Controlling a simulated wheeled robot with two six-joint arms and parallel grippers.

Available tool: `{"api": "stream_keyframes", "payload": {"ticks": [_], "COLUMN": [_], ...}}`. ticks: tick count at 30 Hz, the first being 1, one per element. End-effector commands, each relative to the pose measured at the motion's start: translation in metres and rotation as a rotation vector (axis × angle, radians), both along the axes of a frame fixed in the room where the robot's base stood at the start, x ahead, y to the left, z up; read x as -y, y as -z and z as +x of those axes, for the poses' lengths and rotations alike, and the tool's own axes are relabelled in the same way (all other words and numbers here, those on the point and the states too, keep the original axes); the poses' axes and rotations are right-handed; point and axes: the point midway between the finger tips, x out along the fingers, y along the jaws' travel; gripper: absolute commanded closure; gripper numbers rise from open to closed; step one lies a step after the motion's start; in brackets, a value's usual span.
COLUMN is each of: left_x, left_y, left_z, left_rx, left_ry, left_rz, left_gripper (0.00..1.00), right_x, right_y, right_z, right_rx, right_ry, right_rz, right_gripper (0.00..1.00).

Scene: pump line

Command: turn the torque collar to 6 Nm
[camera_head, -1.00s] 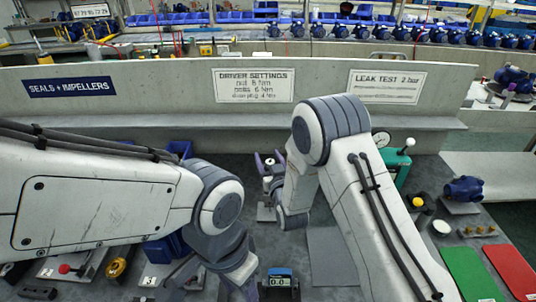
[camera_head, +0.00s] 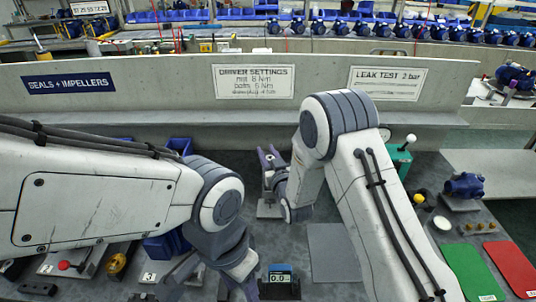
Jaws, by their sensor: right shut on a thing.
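My right gripper (camera_head: 269,160) is at the middle of the bench, with its purple-grey fingers around the top of a small upright tool on a stand (camera_head: 268,210). It is shut on this tool, which I take to be the driver with the torque collar (camera_head: 268,180). The collar's scale is too small to read, and my wrist covers part of the right side. My left arm comes in from the left and bends down; its fingers are not clearly visible.
A driver settings sign (camera_head: 253,81) hangs on the back wall. Blue bins (camera_head: 165,246) stand behind my left arm. At right are a green press (camera_head: 400,157), a blue pump (camera_head: 464,186), and green (camera_head: 470,272) and red (camera_head: 512,266) mats. A grey mat (camera_head: 333,252) lies bare.

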Motion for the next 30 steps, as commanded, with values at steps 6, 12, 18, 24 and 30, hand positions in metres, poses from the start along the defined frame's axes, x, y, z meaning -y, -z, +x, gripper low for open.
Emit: {"api": "stream_keyframes", "payload": {"ticks": [6, 12, 18, 24, 30], "left_x": [0.0, 0.0, 0.0, 0.0, 0.0], "left_y": [0.019, 0.033, 0.041, 0.042, 0.042], "left_z": [0.0, 0.0, 0.0, 0.0, 0.0], "left_rx": [0.0, 0.0, 0.0, 0.0, 0.0], "left_ry": [0.0, 0.0, 0.0, 0.0, 0.0], "left_rz": [0.0, 0.0, 0.0, 0.0, 0.0], "left_gripper": [0.5, 0.5, 0.5, 0.5, 0.5], "right_x": [-0.001, -0.006, -0.01, -0.014, -0.017], "right_y": [0.002, 0.002, 0.001, -0.001, -0.001], "right_z": [0.0, -0.003, -0.006, -0.011, -0.014], "right_rx": [0.006, 0.006, 0.006, 0.004, 0.002], "right_ry": [-0.141, -0.323, -0.513, -0.676, -0.779], "right_rz": [0.001, 0.0, -0.002, 0.0, 0.0], "right_gripper": [1.0, 1.0, 1.0, 1.0, 1.0]}}
